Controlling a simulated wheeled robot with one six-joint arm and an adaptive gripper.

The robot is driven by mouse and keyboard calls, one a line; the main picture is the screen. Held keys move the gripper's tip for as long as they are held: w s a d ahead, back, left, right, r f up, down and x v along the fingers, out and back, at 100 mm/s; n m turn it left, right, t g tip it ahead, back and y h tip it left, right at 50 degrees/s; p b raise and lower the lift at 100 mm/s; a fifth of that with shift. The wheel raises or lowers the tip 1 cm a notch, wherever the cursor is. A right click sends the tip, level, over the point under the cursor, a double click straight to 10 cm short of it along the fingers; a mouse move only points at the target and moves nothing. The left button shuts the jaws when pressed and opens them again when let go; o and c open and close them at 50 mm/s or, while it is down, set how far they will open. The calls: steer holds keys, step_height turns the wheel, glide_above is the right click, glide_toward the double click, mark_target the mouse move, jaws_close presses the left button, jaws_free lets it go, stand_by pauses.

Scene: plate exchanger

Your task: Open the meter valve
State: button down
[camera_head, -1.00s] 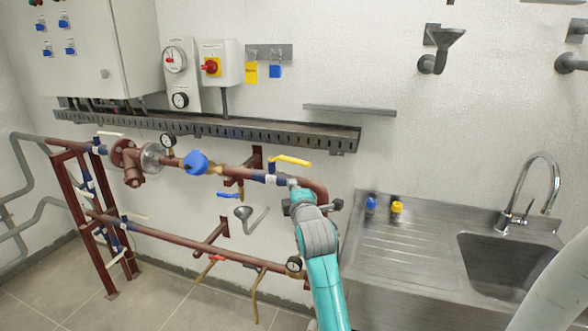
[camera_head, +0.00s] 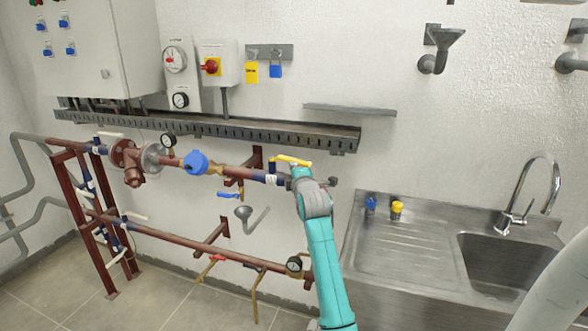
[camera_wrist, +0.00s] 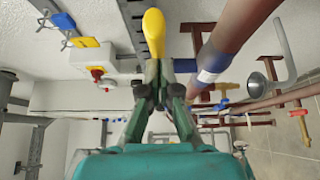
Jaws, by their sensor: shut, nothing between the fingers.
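The valve with a yellow lever handle (camera_head: 292,160) sits on the pipe to the right of the blue round meter (camera_head: 196,162). In the head view the lever looks roughly in line with the pipe. In the wrist view the yellow lever (camera_wrist: 153,32) shows just beyond the fingertips. My gripper (camera_head: 298,170) is at the right end of the lever, partly hiding the pipe behind it. In the wrist view my gripper (camera_wrist: 160,72) is shut, with nothing held; its tips overlap the lever's lower end, and I cannot tell if they touch it.
The brown pipe (camera_wrist: 232,35) runs close to the right of the fingers in the wrist view. A cable tray (camera_head: 215,127) runs along the wall above the valve. A steel sink (camera_head: 505,260) stands to the right. Lower pipework (camera_head: 190,243) lies below.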

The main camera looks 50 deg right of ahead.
mark_target(302, 165)
steer(key=shift+s+d, duration=0.15)
steer(key=shift+d, duration=0.7)
steer(key=shift+s+d, duration=0.1)
steer(key=shift+d, duration=0.7)
